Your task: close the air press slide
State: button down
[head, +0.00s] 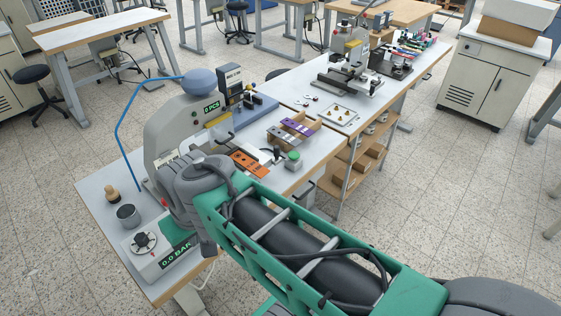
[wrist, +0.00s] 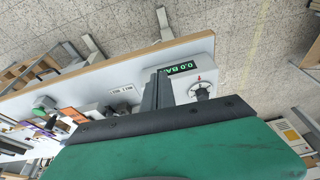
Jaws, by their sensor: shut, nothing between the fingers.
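The grey air press (head: 165,135) with a blue dome stands on the near bench in the head view; its counter reads 0 PCS. A light box (head: 160,262) with a round knob and a 0.0 BAR display sits at the bench's near corner. The box also shows in the wrist view (wrist: 205,72), just right of my gripper (wrist: 158,78). My gripper is shut and empty above the bench; contact with the box cannot be told. In the head view my arm hides the gripper's fingertips and part of the press. I cannot clearly make out the slide.
An orange slotted plate (head: 249,164), a green button (head: 293,158) and a tray of purple and grey pieces (head: 311,123) lie right of the press. A dark cup (head: 128,216) and a wooden-handled stamp (head: 112,194) stand at the bench's left. A blue hose (head: 121,125) arches behind.

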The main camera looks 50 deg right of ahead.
jog(key=w+d+f+m+t+y+b, duration=0.1)
jog(key=w+d+m, duration=0.25)
jog(key=d, duration=0.35)
jog(key=w+d+f+m+t+b, duration=0.1)
jog(key=w+d+m+b, duration=0.15)
jog(key=d+m, duration=0.4)
jog(key=s+d+m+t+b, duration=0.1)
jog(key=s+d+m+t, duration=0.2)
jog(key=d, duration=0.7)
jog(key=s+d+m+t+b, duration=0.1)
jog(key=s+d+m, duration=0.25)
jog(key=d, duration=0.75)
jog(key=shift+m+h, duration=0.3)
jog(key=shift+m, duration=0.15)
jog(key=x, duration=1)
jog(key=shift+a+f, duration=0.1)
jog(key=shift+f, duration=0.1)
jog(key=w+p, duration=0.1)
jog(key=w, duration=0.2)
jog(key=shift+r, duration=0.1)
jog(key=shift+w, duration=0.5)
